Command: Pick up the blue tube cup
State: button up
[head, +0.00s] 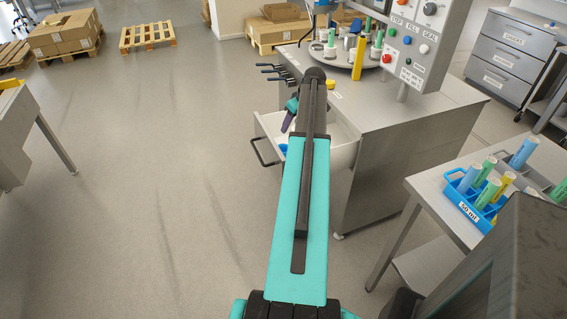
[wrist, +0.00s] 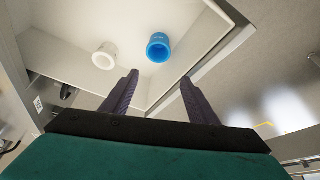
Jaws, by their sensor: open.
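The blue tube cup (wrist: 159,47) stands in the open drawer (wrist: 60,58), seen from above in the wrist view with its round opening showing. In the head view a bit of blue (head: 283,147) shows in the drawer, mostly hidden by my arm. My gripper (wrist: 158,76) is open and empty. Its two dark fingers point toward the blue cup, which lies just beyond the tips and apart from them. A white cup (wrist: 105,56) stands to the left of the blue cup in the same drawer.
The drawer's walls (head: 345,154) surround the cups under the steel filling machine (head: 400,120). A side table at the right holds a blue rack (head: 463,205) of coloured tubes. The floor (head: 150,190) left of the drawer is clear.

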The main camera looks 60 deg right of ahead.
jog(key=shift+s+d+f+b, duration=0.1)
jog(key=shift+d+f+b, duration=0.05)
jog(key=shift+f+b, duration=1.8)
jog(key=shift+f+p, duration=0.35)
jog(key=p, duration=0.1)
send_near(284, 149)
jog(key=shift+a+f, duration=0.95)
jog(key=shift+f, duration=0.15)
jog(key=shift+w+f, duration=0.1)
jog(key=shift+w, duration=0.1)
jog(key=shift+p+x, duration=0.7)
jog(key=shift+x, duration=1.8)
jog(key=shift+c, duration=0.2)
jog(key=c, duration=0.7)
